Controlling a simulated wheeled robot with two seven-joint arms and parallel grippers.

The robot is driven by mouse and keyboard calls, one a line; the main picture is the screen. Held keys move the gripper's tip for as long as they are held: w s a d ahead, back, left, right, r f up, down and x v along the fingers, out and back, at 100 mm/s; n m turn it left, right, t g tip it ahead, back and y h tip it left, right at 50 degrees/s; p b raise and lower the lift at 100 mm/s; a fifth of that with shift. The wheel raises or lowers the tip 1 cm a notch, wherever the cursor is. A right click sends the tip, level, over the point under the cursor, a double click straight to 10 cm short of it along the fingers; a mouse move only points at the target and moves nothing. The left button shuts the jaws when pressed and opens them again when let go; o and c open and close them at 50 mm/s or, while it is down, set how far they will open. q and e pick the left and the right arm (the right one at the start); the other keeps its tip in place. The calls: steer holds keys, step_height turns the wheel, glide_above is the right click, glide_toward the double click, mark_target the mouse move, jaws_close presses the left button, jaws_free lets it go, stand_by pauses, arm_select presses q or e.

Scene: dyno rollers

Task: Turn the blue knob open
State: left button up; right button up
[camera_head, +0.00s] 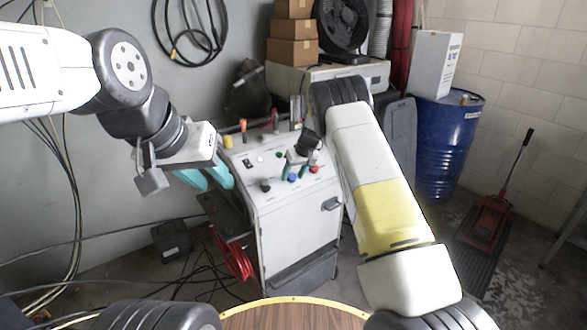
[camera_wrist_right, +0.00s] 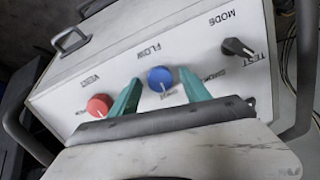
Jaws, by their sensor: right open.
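The blue knob (camera_head: 292,178) is on the top panel of the white cabinet (camera_head: 300,225). In the right wrist view the blue knob (camera_wrist_right: 160,77) sits beside the word FLOW, between the teal fingertips of my right gripper (camera_wrist_right: 159,90). The fingers are apart, with a visible gap on each side of the knob. In the head view my right gripper (camera_head: 294,170) is over the panel, partly hidden by its wrist. My left gripper (camera_head: 210,180) is open and empty, left of the cabinet, its teal fingers pointing down.
A red knob (camera_wrist_right: 99,105) marked VENT and a black knob (camera_wrist_right: 237,47) marked MODE flank the blue one. Tools (camera_head: 274,118) stand along the panel's back edge. A blue barrel (camera_head: 445,150) and red jack (camera_head: 490,215) stand right. Cables lie on the floor left.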

steer(key=shift+c, duration=0.4)
jaws_close()
steer(key=shift+m, duration=0.4)
steer(key=m, duration=0.3)
steer(key=shift+m, duration=0.3)
steer(key=m, duration=0.4)
steer(key=shift+d+m+y, duration=0.1)
steer(key=shift+m+y, duration=0.2)
steer(key=shift+y, duration=0.1)
steer(key=m, duration=0.4)
steer(key=shift+t, duration=0.3)
steer(key=m, duration=0.4)
steer(key=shift+s+f+m, duration=0.1)
steer(key=shift+m, duration=0.2)
steer(key=shift+m+t, duration=0.3)
